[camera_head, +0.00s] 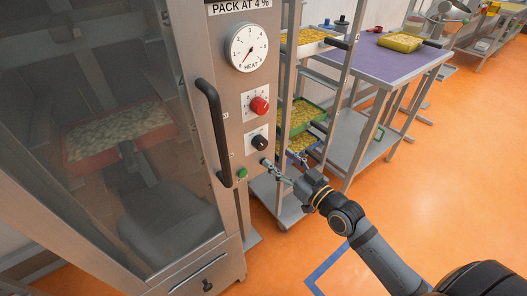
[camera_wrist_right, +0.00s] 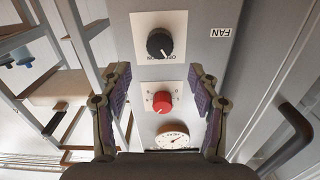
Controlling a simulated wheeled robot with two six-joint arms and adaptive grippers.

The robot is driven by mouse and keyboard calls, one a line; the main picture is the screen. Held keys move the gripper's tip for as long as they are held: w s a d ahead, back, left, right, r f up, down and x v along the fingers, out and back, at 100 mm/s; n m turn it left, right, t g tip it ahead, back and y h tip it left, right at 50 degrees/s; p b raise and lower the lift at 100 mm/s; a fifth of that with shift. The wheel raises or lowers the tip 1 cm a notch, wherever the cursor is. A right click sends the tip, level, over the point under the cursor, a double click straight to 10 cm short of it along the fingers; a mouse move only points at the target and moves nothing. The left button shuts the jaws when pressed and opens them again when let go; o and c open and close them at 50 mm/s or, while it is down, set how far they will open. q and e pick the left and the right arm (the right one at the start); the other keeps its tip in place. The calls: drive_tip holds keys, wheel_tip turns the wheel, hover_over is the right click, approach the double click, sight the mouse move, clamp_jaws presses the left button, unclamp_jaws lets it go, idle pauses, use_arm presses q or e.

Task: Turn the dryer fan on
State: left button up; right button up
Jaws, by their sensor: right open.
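The dryer's steel control panel (camera_head: 241,108) has a black knob (camera_head: 259,142) on a white plate. The panel shows upside down in the right wrist view, where the black knob (camera_wrist_right: 160,43) is near the upper middle and a FAN label (camera_wrist_right: 222,33) sits beside its plate. A white line on the knob points down and right there; the plate's small print is hard to read. My right gripper (camera_head: 279,162) is open and empty, in front of the panel, just below and right of the black knob in the head view. Its fingers (camera_wrist_right: 158,72) are apart from the knob. My left gripper is out of view.
A red knob (camera_head: 259,105) and a HEAT dial (camera_head: 248,48) are above the black knob. A green button (camera_head: 241,172) is below. A black door handle (camera_head: 214,130) juts out at the left. A rack with trays (camera_head: 305,116) stands close at the right.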

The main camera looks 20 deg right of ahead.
sight(263, 145)
drive_tip(key=b+x, duration=0.1)
drive_tip(key=x, duration=0.6)
drive_tip(key=shift+d+f, duration=0.1)
drive_tip(key=shift+f, duration=0.05)
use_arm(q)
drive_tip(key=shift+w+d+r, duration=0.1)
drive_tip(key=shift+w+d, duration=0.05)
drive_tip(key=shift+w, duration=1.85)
use_arm(e)
drive_tip(key=shift+w+a, duration=0.25)
drive_tip(key=shift+w, duration=0.35)
drive_tip(key=c, duration=1.2)
